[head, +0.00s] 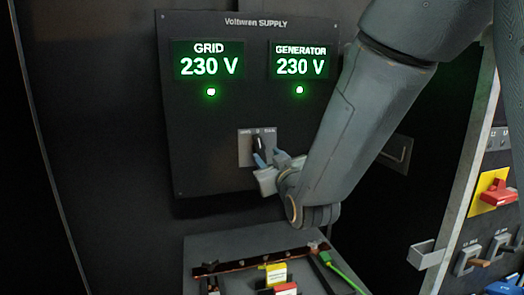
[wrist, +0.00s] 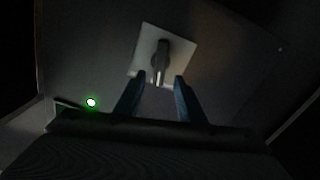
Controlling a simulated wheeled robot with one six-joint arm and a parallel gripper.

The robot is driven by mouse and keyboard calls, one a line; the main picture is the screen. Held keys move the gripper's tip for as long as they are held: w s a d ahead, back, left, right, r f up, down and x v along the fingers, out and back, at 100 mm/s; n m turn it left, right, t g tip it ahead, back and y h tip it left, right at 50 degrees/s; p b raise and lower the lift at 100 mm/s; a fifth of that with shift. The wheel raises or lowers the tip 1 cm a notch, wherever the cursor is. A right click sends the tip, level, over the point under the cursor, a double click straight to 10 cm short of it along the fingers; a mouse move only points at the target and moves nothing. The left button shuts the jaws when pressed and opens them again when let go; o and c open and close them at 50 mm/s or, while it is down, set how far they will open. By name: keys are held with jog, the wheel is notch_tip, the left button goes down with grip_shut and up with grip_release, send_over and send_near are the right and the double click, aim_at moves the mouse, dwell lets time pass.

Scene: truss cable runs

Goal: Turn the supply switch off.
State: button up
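The supply switch is a dark rotary handle (head: 259,143) on a pale square plate (head: 244,150), low in the middle of the black supply panel (head: 205,130). My gripper (head: 268,160) is in front of the plate, coming from the lower right. In the wrist view the handle (wrist: 161,62) stands between and just ahead of the two blue fingertips (wrist: 160,80). The fingers are apart with a visible gap between them. Whether a finger touches the handle cannot be told. The plate's lower right is hidden by my gripper in the head view.
GRID (head: 209,62) and GENERATOR (head: 300,62) displays both read 230 V, each with a lit green lamp below. A grey box with terminals (head: 215,250) and a green cable (head: 338,272) sits below. A red switch on yellow (head: 497,194) is at right.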

aim_at(261, 149)
jog(key=shift+p+x, duration=0.9)
jog(key=shift+x, duration=2.25)
jog(key=shift+f, duration=0.1)
